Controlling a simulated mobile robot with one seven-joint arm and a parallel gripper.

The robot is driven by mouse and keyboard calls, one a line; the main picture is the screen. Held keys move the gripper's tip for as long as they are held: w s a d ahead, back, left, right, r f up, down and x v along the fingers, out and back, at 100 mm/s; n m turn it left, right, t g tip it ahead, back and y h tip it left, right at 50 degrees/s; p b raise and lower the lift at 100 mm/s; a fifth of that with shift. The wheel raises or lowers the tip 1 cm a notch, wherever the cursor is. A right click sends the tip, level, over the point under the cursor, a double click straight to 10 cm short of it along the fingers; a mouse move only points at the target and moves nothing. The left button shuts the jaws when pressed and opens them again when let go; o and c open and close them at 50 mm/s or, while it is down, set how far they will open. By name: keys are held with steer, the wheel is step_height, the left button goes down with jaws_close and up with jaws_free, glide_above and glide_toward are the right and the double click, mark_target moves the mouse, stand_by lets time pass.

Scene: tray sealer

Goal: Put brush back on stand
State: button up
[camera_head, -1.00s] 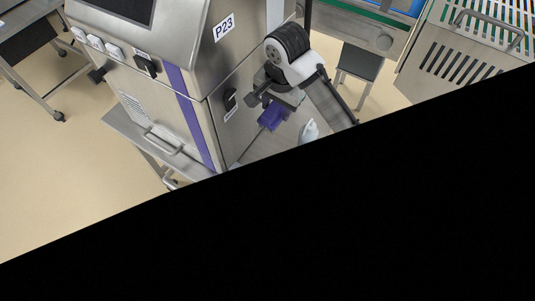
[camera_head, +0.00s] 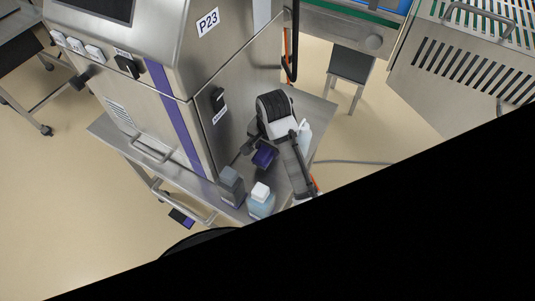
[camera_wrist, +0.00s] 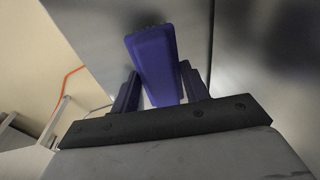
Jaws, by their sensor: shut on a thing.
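My gripper (camera_head: 262,156) is low beside the steel machine's side panel in the head view, above the steel shelf (camera_head: 284,186). In the wrist view, a purple block-like thing, which looks like the brush (camera_wrist: 156,66), stands between the two purple fingers of my gripper (camera_wrist: 160,88). The gripper is shut on it. Its far end reaches toward a blurred grey metal surface; I cannot tell whether they touch. In the head view the brush cannot be told apart from the purple fingers. I cannot make out a separate brush stand; the shelf may be it.
A grey container (camera_head: 231,186) and a pale blue bottle with a white cap (camera_head: 261,202) stand on the shelf near the gripper. Another whitish bottle (camera_head: 305,134) is behind my arm. The machine marked P23 (camera_head: 185,90) is close on the left. Black covers the lower right.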

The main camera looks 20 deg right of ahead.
steer(key=shift+f+b, duration=0.55)
steer(key=shift+f, duration=0.9)
steer(key=shift+f, duration=0.1)
steer(key=o, duration=0.9)
steer(key=r+p, duration=0.1)
steer(key=r, duration=0.3)
steer(key=s+r+p, duration=0.1)
steer(key=r+p, duration=0.1)
steer(key=r, duration=0.2)
steer(key=s+r+p, duration=0.1)
steer(key=r, duration=0.3)
